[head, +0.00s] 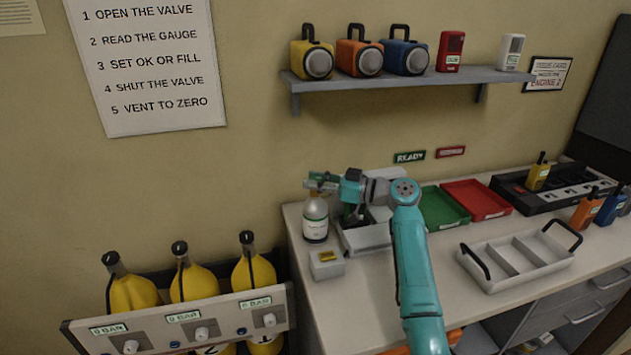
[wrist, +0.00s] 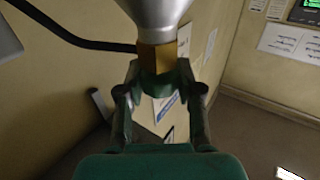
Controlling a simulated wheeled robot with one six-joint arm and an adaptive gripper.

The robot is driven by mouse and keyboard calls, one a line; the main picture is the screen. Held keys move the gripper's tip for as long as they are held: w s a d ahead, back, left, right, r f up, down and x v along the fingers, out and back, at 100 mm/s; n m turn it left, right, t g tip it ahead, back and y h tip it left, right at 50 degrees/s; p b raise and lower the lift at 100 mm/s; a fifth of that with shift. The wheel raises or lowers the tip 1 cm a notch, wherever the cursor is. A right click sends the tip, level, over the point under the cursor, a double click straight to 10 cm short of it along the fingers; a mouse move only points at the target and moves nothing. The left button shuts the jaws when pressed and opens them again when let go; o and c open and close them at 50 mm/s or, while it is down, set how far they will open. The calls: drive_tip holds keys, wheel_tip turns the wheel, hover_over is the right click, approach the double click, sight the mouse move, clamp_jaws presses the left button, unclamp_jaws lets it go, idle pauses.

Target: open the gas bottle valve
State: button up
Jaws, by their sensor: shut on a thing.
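The gas bottle (head: 315,220) stands upright on the left end of the counter, pale grey with a white label. My gripper (head: 321,184) is at the top of the bottle, over its neck. In the wrist view the grey bottle shoulder (wrist: 155,10) and brass collar (wrist: 157,56) show at the top. A dark green valve part (wrist: 157,84) below the collar sits between the fingers of my gripper (wrist: 160,98), which are shut on it. The fingers hide much of the valve, and I cannot tell how far it is turned.
A small grey box (head: 327,265) stands in front of the bottle. Green (head: 440,207) and red (head: 477,199) trays and a divided grey tray (head: 518,256) lie to the right. Yellow cylinders (head: 133,293) stand in a rack (head: 108,340) at left. A shelf (head: 400,83) hangs above.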

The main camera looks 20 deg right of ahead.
drive_tip(key=shift+n+g+y, duration=0.7)
drive_tip(key=shift+n+g, duration=0.3)
drive_tip(key=shift+g, duration=0.3)
drive_tip(key=o, duration=1.2)
drive_tip(key=v, duration=1.2)
drive_tip(key=shift+w+d, duration=0.1)
drive_tip(key=shift+f, duration=0.1)
